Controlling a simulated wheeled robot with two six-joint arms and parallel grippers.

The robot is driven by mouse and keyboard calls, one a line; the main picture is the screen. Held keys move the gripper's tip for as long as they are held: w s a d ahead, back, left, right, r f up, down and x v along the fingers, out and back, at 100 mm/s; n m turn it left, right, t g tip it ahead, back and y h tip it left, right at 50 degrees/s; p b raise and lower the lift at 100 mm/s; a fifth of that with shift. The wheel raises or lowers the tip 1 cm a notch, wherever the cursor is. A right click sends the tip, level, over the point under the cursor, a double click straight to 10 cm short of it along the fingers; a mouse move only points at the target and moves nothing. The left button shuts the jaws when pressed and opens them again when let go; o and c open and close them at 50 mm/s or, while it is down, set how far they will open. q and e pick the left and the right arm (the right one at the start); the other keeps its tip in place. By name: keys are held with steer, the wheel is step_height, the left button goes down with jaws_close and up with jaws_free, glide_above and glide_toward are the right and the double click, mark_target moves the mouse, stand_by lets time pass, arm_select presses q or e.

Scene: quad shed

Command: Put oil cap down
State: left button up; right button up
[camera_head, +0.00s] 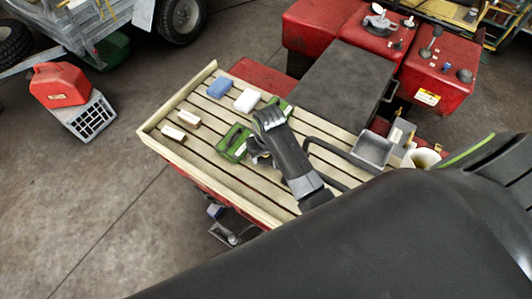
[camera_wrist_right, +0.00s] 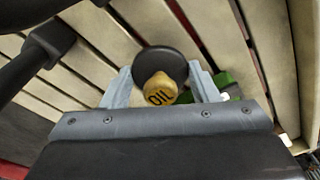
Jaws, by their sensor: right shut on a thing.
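The oil cap (camera_wrist_right: 160,90) shows in the right wrist view as a yellow knob marked OIL with a round black disc behind it. My right gripper (camera_wrist_right: 163,92) is shut on it, one grey finger on each side of the knob. In the head view my right gripper (camera_head: 257,156) is over the middle of the slatted wooden deck (camera_head: 205,148), beside a green object (camera_head: 235,142). I cannot tell whether the cap touches the slats. The cap is mostly hidden by the gripper in the head view. My left gripper is not in view.
A blue block (camera_head: 219,87), a white block (camera_head: 247,100) and two small white boxes (camera_head: 174,131) lie on the deck. A black tube rail (camera_head: 335,150) and a grey metal tray (camera_head: 373,149) stand to the right. Bare slats show left of the gripper.

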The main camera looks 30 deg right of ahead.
steer(key=shift+f, duration=0.75)
steer(key=o, duration=1)
